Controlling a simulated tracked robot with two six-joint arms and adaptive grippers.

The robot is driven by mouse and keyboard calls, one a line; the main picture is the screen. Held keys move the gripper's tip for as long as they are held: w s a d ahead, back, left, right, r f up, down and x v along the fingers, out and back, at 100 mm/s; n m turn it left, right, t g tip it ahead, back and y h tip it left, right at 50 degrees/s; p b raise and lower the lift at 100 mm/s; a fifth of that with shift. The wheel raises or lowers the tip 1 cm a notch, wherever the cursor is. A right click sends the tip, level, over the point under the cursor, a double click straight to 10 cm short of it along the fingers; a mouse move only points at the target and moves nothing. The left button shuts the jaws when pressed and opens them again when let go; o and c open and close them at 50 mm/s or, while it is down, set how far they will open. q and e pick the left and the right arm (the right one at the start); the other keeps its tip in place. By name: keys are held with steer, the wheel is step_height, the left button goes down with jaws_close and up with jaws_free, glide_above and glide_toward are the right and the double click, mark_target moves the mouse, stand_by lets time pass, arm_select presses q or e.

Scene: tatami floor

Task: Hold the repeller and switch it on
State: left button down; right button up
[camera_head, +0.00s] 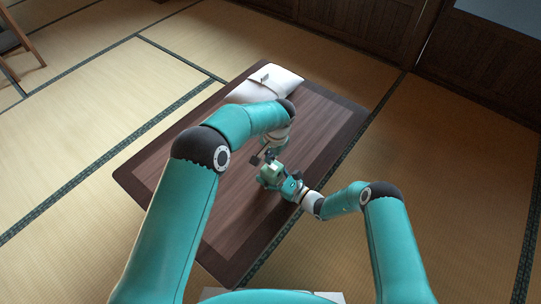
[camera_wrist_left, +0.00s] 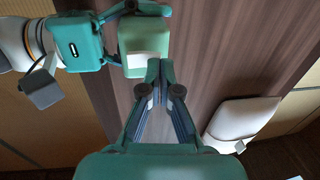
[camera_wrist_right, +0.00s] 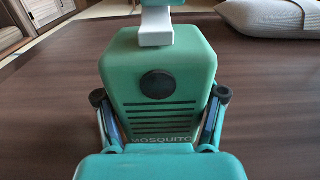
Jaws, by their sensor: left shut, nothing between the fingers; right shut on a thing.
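The repeller is a green box (camera_wrist_right: 160,70) with rounded edges, a round dark button (camera_wrist_right: 157,84) on its face, dark slots and the word MOSQUITO. My right gripper (camera_wrist_right: 160,96) is shut on the repeller, one finger at each side. In the head view the repeller (camera_head: 272,171) is over the table. My left gripper (camera_wrist_left: 160,64) is shut and empty, its fingertips close beside the repeller (camera_wrist_left: 132,35); contact cannot be told. A white piece (camera_wrist_right: 155,30) shows at the repeller's upper edge; its connection is unclear.
The dark wooden table (camera_head: 325,120) stands on tatami. A pale cushion-like object (camera_head: 282,84) lies at its far end and also shows in the left wrist view (camera_wrist_left: 240,118). The table's right side is clear. Part of a wooden chair (camera_head: 18,40) stands at far left.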

arm_select(q)
steer(key=shift+a, duration=0.1)
steer(key=shift+w+a+f+h, duration=0.1)
steer(key=shift+a+f+h, duration=0.05)
steer(key=shift+f+h, duration=0.15)
steer(key=shift+d, duration=0.25)
steer(key=shift+s+d+r, duration=0.25)
steer(key=shift+s+d, duration=0.25)
step_height(320, 180, up, 14)
steer(key=w+a, duration=0.1)
steer(key=shift+w+a+f, duration=0.15)
steer(key=shift+a, duration=0.25)
stand_by(0.4)
arm_select(e)
steer(key=o, duration=1.3)
